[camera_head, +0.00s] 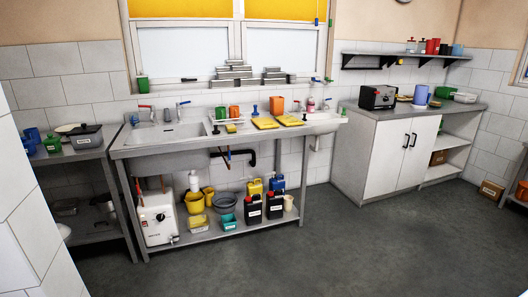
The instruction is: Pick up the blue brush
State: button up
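I cannot make out the blue brush for certain. A small blue upright item (255,110) stands at the back of the steel sink counter (180,146), between an orange container (234,111) and a larger orange block-like item (277,106). Another small dark blue item (216,130) lies nearer the front of the counter, left of a yellow cloth or sponge (231,128). Both are too small to tell whether either is a brush. My gripper is not in view.
Yellow flat items (265,123) lie on the counter. Canisters and bowls fill its lower shelf (225,225). A side table (75,152) stands left and a white cabinet (388,160) with a toaster (377,97) stands right. The grey floor (330,250) in front is clear.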

aim_at(255, 114)
jog(key=i, duration=4.1)
